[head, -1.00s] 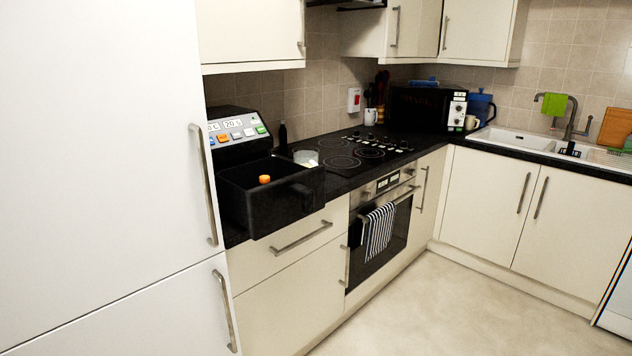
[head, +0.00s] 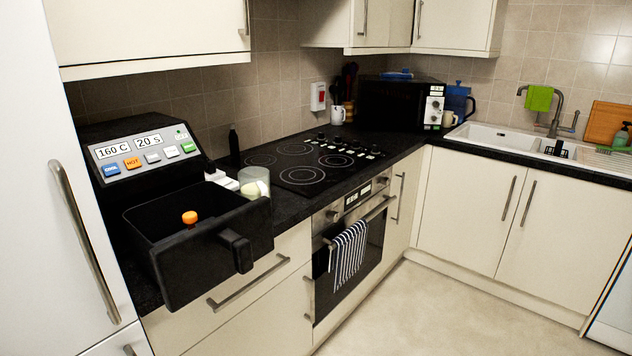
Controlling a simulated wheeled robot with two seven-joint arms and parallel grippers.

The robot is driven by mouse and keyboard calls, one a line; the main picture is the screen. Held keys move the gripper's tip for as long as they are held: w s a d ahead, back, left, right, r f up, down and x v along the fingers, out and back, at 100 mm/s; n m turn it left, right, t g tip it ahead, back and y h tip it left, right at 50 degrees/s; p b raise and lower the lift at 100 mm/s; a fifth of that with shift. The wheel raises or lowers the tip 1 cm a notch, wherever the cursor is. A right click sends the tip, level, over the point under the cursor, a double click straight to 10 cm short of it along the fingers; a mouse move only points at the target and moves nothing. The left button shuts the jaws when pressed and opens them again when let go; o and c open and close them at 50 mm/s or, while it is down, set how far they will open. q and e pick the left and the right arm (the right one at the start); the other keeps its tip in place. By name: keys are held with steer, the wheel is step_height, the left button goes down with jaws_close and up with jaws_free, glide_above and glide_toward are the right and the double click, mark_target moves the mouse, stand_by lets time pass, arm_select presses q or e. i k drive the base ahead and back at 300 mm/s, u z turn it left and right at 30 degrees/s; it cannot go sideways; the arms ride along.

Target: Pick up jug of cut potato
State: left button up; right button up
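A clear jug with pale contents (head: 254,182), which looks like the jug of cut potato, stands on the black worktop. It is just behind the right rear corner of the open fryer drawer, which hides its lower part. The contents are too small to make out clearly. The air fryer (head: 145,160) stands to its left, with its black drawer (head: 205,262) pulled out and a handle at the front. An orange-topped item (head: 189,217) shows inside the drawer. Neither of my grippers is in view.
A black hob (head: 310,165) lies right of the jug. A dark bottle (head: 234,144) and a white item (head: 220,178) are near it. The drawer juts over the worktop edge. A tall white cupboard (head: 60,200) stands at left. The floor (head: 450,305) is clear.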

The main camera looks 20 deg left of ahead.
mark_target(254, 180)
steer(key=u, duration=0.15)
steer(key=i, duration=1)
steer(key=u, duration=0.6)
